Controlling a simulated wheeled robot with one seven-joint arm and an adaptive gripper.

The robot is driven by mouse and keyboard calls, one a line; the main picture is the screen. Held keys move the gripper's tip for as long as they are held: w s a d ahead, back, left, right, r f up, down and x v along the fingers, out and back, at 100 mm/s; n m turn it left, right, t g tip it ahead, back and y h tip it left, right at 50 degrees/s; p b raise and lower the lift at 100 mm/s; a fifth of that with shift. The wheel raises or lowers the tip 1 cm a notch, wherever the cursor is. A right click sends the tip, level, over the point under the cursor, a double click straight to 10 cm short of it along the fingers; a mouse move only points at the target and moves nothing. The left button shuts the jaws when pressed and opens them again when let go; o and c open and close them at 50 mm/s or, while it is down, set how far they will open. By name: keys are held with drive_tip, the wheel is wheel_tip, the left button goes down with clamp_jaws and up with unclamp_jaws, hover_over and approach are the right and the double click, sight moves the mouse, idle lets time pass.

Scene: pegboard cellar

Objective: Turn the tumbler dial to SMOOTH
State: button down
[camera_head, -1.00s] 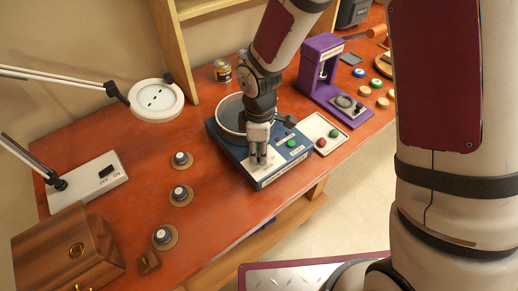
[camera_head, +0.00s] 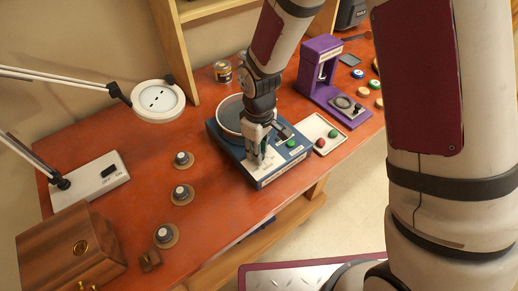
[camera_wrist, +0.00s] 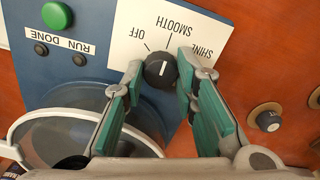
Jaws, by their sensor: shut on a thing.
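The tumbler is a blue box (camera_head: 280,176) with a round drum (camera_head: 230,113) on the workbench. Its dark dial (camera_wrist: 161,71) sits on a white plate marked OFF, SMOOTH and SHINE (camera_wrist: 205,50), upside down in the wrist view. The white line on the dial runs nearly up and down there, roughly toward the SMOOTH mark. My gripper (camera_wrist: 157,82) has its green-padded fingers on either side of the dial and is shut on it. In the head view my gripper (camera_head: 257,158) points down at the plate and hides the dial.
A green button (camera_wrist: 57,15) and RUN and DONE lamps are beside the plate. A white tray (camera_head: 333,127) and a purple press (camera_head: 320,80) stand to the right. Several small knobs (camera_head: 182,193), a lamp (camera_head: 157,100) and a wooden box (camera_head: 62,262) are left.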

idle(0.3)
drive_tip(key=c, duration=1.5)
unclamp_jaws()
drive_tip(key=shift+c, duration=0.2)
wheel_tip(320, 180, up, 12)
drive_tip(key=s+d+r+m+t, duration=0.3)
drive_tip(key=s+d+r+m, duration=0.2)
drive_tip(key=d+r, duration=0.65)
drive_tip(key=s+d+r+m+t, duration=0.1)
drive_tip(key=s+d+r+m, duration=0.1)
drive_tip(key=s, duration=0.3)
drive_tip(key=s+d+r+m+t+b, duration=0.1)
drive_tip(key=s+d+r+m, duration=0.1)
drive_tip(key=s, duration=0.4)
wheel_tip(320, 180, up, 2)
drive_tip(key=shift+d+r+m+t, duration=0.25)
drive_tip(key=shift+d+m+t, duration=0.05)
drive_tip(key=shift+m, duration=0.4)
